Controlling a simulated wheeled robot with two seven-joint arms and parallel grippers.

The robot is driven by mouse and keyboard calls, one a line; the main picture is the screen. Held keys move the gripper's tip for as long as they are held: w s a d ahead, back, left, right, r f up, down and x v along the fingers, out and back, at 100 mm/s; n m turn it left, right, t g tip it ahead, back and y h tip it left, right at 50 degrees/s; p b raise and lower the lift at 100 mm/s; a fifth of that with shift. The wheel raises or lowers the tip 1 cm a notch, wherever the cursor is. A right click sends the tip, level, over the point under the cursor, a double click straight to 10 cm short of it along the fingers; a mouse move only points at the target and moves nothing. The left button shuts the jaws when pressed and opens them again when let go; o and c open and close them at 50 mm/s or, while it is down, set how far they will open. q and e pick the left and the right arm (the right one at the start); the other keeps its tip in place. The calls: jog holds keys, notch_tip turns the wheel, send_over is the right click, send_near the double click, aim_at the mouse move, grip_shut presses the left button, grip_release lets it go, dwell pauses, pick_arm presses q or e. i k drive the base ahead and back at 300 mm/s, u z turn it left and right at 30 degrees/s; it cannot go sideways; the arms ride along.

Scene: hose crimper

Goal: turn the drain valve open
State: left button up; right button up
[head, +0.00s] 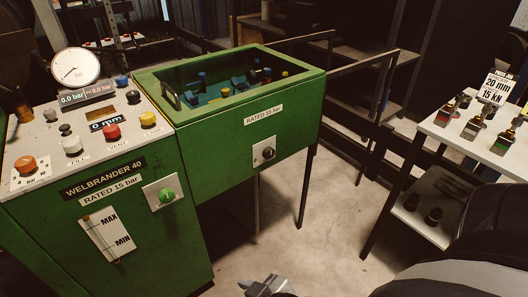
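A black round knob (265,153) on a pale square plate sits on the front of the green tank (295,119), under a "RATED 15 bar" label. A green round knob (166,195) on a similar plate is on the front of the green cabinet (148,245) to the left. No readable label tells which one is the drain valve. A grey metal gripper (268,287), seemingly my right one, pokes in at the bottom edge, below and well apart from both knobs. Most of it is cut off, so its opening is hidden. My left gripper is not in view.
The cabinet top has a dial gauge (75,67), a pressure display (87,97) and several coloured buttons. The tank holds blue and yellow fittings. A white table (470,137) with several small tools and a sign (496,88) stands right. Floor (310,235) before the tank is clear.

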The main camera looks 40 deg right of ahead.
aim_at(268, 153)
jog(key=z, duration=1.45)
jog(key=i, duration=0.7)
jog(key=u, duration=0.25)
